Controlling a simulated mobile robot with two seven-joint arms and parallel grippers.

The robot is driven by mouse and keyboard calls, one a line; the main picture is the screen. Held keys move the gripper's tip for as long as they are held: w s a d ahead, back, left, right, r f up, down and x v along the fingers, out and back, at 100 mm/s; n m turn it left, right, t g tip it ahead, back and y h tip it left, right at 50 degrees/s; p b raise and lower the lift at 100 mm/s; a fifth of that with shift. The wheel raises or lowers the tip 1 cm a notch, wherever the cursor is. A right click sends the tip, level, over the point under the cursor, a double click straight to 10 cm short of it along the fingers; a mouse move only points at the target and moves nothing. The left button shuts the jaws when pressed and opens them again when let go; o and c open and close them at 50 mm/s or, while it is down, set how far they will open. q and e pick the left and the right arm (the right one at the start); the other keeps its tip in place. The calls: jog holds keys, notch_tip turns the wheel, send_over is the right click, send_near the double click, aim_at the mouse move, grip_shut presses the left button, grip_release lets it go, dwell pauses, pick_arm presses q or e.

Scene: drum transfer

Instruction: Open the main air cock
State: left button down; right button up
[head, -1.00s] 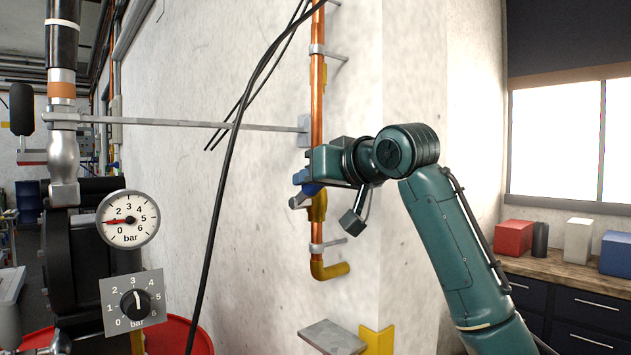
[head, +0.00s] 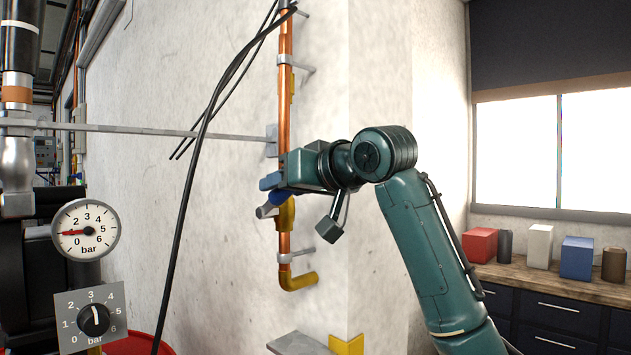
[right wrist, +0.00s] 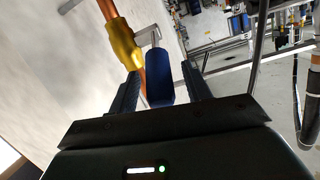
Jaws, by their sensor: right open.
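The air cock is a brass valve body (head: 286,215) on an upright copper pipe (head: 284,120) fixed to the wall. In the right wrist view the brass body (right wrist: 122,42) shows at upper left, with a grey metal lever and a blue handle grip (right wrist: 158,82). My right gripper (right wrist: 160,84) is open, with one dark finger on each side of the blue grip. I cannot tell whether the fingers touch it. In the head view my right gripper (head: 272,192) is at the valve and partly hides the handle. My left gripper is not in view.
A round pressure gauge (head: 86,230), its red needle at the low end, hangs above a dial knob (head: 94,320) at left. Black cables (head: 190,180) hang before the wall. A grey bar (head: 150,130) runs to the pipe. A bench (head: 560,280) with boxes stands at right.

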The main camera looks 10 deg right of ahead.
pick_arm(q)
jog(key=b, duration=0.1)
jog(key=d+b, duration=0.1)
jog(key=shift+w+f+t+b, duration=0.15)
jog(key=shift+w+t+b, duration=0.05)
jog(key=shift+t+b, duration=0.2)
pick_arm(e)
jog(key=v, duration=1.1)
